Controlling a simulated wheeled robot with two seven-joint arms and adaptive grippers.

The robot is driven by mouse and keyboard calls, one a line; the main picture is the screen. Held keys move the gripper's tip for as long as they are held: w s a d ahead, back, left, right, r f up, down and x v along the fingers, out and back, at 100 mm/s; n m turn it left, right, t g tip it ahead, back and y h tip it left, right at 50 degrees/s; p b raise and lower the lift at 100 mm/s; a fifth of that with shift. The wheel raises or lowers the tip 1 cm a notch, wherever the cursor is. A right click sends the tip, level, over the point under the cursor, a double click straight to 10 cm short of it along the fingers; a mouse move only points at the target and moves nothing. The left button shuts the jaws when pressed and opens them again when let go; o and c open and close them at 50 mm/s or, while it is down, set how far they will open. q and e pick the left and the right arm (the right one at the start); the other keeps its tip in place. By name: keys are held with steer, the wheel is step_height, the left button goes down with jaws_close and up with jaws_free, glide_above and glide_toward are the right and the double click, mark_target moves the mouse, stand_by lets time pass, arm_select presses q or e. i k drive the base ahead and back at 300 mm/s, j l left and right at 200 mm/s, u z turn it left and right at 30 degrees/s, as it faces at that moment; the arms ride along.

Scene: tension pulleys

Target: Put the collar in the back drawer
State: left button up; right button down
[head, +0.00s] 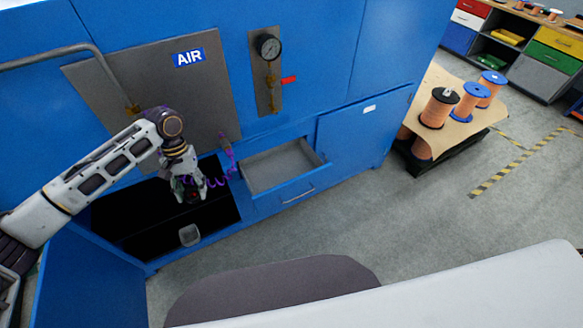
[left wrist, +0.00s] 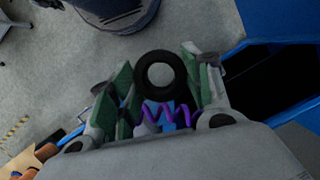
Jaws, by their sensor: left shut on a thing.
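My left gripper (head: 187,196) hangs over the dark open compartment (head: 120,228) at the left of the blue machine. In the left wrist view, my gripper (left wrist: 160,85) has its green-padded fingers on both sides of a black ring, the collar (left wrist: 140,76), and is shut on it. The collar is too small to make out in the head view. A grey drawer (head: 285,194) in the blue front stands pulled out and looks empty, to the right of my left gripper. My right gripper is not in view.
A purple coiled hose (head: 222,165) hangs between my left gripper and the grey drawer; it also shows in the left wrist view (left wrist: 168,112). A blue door (head: 95,275) stands open at lower left. Copper spools (head: 438,108) stand at right. The floor in front is clear.

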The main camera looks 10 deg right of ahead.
mark_target(286, 170)
steer(key=i+l+z, duration=0.15)
steer(key=l, duration=0.3)
steer(key=i+l+z, duration=0.15)
steer(key=l, duration=0.3)
steer(key=i+l+z, duration=0.15)
steer(key=i+l, duration=0.2)
